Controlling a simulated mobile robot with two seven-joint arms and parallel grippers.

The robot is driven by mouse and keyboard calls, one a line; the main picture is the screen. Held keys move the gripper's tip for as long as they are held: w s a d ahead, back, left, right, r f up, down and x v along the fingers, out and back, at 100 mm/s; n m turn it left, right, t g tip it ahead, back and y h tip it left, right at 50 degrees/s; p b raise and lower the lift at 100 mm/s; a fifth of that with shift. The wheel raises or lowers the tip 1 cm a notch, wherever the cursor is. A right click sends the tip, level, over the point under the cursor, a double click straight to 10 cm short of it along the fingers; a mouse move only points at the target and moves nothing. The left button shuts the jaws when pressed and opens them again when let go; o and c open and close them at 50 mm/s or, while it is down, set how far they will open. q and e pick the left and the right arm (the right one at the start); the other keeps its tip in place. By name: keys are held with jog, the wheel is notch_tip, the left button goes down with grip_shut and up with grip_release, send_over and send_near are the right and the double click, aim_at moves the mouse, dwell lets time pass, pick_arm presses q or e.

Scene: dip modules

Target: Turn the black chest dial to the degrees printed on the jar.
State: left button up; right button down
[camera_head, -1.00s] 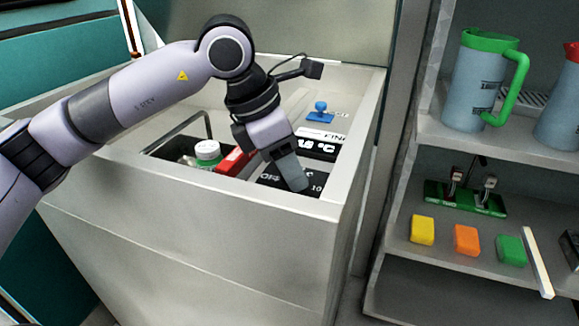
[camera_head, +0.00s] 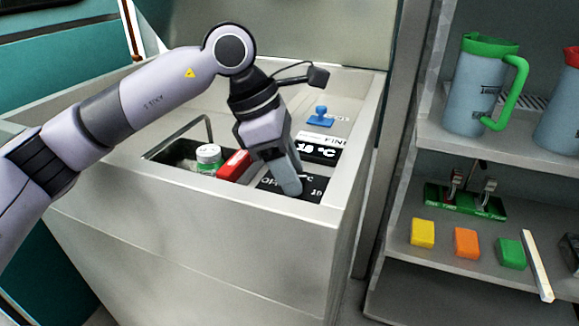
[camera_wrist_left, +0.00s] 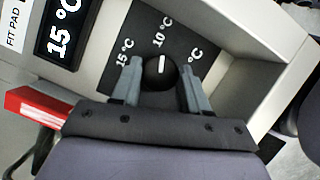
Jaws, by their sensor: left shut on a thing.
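My left gripper (camera_head: 292,190) is over the front right of the metal chest and its fingers are closed on the black chest dial (camera_wrist_left: 160,75), one finger on each side. The dial's white pointer points up in the left wrist view, towards the 10 °C mark. A 15 °C mark is left of it; another °C mark on the right is partly hidden by a finger. A black display (camera_wrist_left: 66,28) above left reads 15 °C. The jar (camera_head: 208,158), with a white lid and green body, stands in the chest's recess; its print is not readable. My right gripper is not in view.
A red block (camera_head: 234,165) lies beside the jar, close to my left gripper. A blue knob (camera_head: 320,115) stands on the chest top behind. The shelf unit at right holds jugs (camera_head: 483,85), a green switch board (camera_head: 465,200) and coloured blocks (camera_head: 466,242).

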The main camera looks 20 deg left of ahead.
pick_arm(q)
jog(key=shift+r, duration=0.1)
jog(key=o, duration=1)
jog(key=shift+p+v, duration=0.45)
jog(key=shift+v, duration=3.15)
jog(key=shift+r, duration=0.1)
